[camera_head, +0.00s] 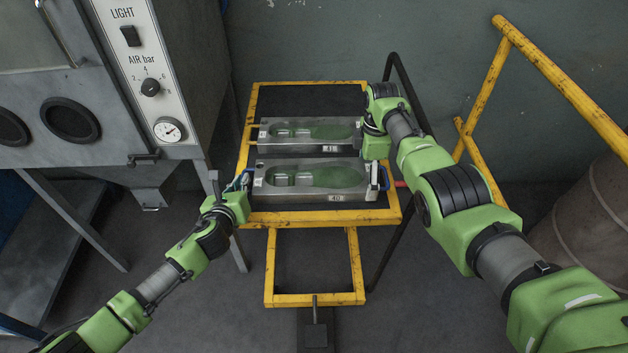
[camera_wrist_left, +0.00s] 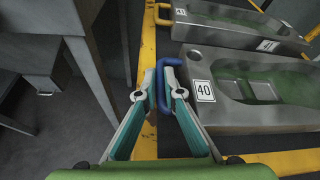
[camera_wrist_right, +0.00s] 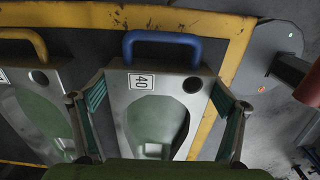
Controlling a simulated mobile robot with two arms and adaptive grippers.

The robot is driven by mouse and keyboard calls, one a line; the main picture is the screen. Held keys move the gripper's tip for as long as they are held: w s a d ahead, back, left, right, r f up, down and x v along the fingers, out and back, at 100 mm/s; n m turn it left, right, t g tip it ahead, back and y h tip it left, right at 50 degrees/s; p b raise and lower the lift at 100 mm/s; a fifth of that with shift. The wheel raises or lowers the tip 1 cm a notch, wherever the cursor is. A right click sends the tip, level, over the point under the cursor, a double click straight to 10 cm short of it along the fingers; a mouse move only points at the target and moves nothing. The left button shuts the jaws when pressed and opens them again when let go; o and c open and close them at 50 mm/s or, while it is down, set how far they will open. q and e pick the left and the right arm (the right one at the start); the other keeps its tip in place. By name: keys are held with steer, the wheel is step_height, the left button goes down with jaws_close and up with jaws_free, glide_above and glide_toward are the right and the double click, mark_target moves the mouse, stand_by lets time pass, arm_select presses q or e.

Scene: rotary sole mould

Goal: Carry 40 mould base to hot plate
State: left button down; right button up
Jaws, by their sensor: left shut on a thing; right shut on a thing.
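The 40 mould base (camera_head: 315,195) is a grey metal block with a green sole-shaped cavity, lying on a yellow-framed stand; it also shows in the left wrist view (camera_wrist_left: 240,118) and right wrist view (camera_wrist_right: 118,88). A blue handle sticks out at each end. My left gripper (camera_head: 243,184) is shut around the left blue handle (camera_wrist_left: 180,66), as its wrist view shows (camera_wrist_left: 161,80). My right gripper (camera_head: 377,158) is at the other end, its fingers (camera_wrist_right: 158,105) along both sides of the block beside the right blue handle (camera_wrist_right: 162,38). I cannot identify a hot plate.
A second mould (camera_head: 300,128) with yellow handles lies just behind on the stand (camera_head: 290,217). A grey cabinet (camera_head: 180,75) with an air gauge stands left. A yellow rail (camera_head: 560,80) and a drum (camera_head: 590,205) are right.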

arm_select(q)
steer(key=shift+w+r, duration=0.15)
steer(key=shift+r, duration=0.15)
arm_select(e)
steer(key=shift+w+r, duration=0.15)
steer(key=shift+r, duration=0.1)
steer(key=shift+w, duration=0.1)
arm_select(q)
steer(key=shift+w, duration=0.1)
